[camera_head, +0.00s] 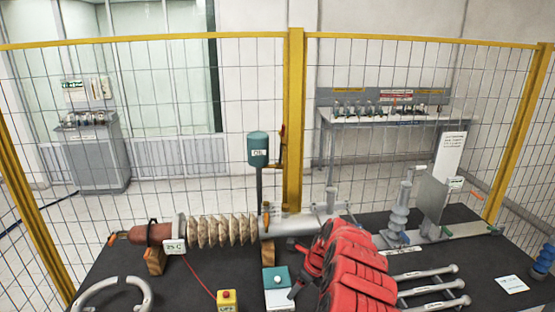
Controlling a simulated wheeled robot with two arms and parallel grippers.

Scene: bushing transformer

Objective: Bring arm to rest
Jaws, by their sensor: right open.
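My right arm, red and black, rises from the bottom edge right of centre. Its gripper (302,270) is open, just in front of the right part of the bushing assembly. The arm itself hides part of the gripper and of the table behind it. I see nothing held in it. The bushing with pale ribbed discs (225,231) and a red-brown end (151,234) lies along the table, left of the gripper. My left gripper is not in view.
A yellow-framed mesh fence (296,120) stands behind.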

